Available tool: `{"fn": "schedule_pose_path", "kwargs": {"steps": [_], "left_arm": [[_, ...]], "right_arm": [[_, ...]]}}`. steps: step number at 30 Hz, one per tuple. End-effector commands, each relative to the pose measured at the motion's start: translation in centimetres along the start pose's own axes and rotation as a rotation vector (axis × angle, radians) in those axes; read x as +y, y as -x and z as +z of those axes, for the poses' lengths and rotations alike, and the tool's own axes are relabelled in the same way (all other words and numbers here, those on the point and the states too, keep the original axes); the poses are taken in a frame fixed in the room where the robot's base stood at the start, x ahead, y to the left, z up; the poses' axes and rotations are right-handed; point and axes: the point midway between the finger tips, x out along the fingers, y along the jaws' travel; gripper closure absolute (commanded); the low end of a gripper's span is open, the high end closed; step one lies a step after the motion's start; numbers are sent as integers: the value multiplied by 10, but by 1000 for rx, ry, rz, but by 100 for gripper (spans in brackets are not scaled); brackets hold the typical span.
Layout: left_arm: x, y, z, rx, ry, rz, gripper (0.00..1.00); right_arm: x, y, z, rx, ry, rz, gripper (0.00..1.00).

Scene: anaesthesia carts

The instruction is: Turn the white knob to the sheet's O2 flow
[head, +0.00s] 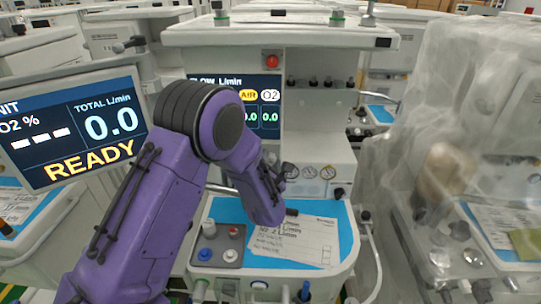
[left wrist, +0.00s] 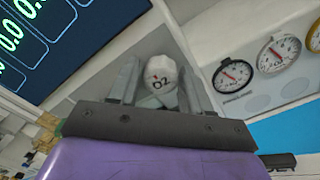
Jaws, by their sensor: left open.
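The white knob (left wrist: 161,76), marked O2, shows in the left wrist view. My left gripper (left wrist: 156,68) is open, with one finger on each side of the knob; I cannot tell whether they touch it. In the head view my purple left arm hides the knob and most of the gripper. The printed sheet (head: 300,243) lies on the blue work surface; its L/min lines are too blurred to read surely. The cart's flow screen (head: 265,118) shows AIR and O2, both at 0.0. My right gripper is not in view.
The large monitor (head: 73,125) at the left reads total 0.0 L/min and READY. Round gauges (left wrist: 271,55) sit right of the knob. A red button (head: 272,61) is above the flow screen. A cart under a clear cover (head: 450,100) stands close at the right.

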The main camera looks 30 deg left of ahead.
Motion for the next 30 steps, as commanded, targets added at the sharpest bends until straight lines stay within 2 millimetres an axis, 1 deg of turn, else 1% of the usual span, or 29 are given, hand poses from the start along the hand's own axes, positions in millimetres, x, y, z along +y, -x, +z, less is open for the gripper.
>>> {"fn": "schedule_pose_path", "kwargs": {"steps": [1, 3, 11, 14, 15, 23, 30], "left_arm": [[1, -5, 1, 0, -1, 0, 52], [0, -10, 1, 0, 0, 0, 52], [-2, -13, 0, -1, 0, -2, 52], [-2, -12, 1, -2, 0, -3, 81], [-2, -12, 1, -2, 0, -3, 93], [-3, -12, 0, -1, 14, -3, 93], [-5, -12, -2, 1, 114, -3, 93]], "right_arm": [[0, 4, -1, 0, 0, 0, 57], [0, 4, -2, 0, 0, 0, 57], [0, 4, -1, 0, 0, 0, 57], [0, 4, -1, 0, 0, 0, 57], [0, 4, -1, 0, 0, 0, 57], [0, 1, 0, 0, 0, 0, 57], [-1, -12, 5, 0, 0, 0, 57]]}}
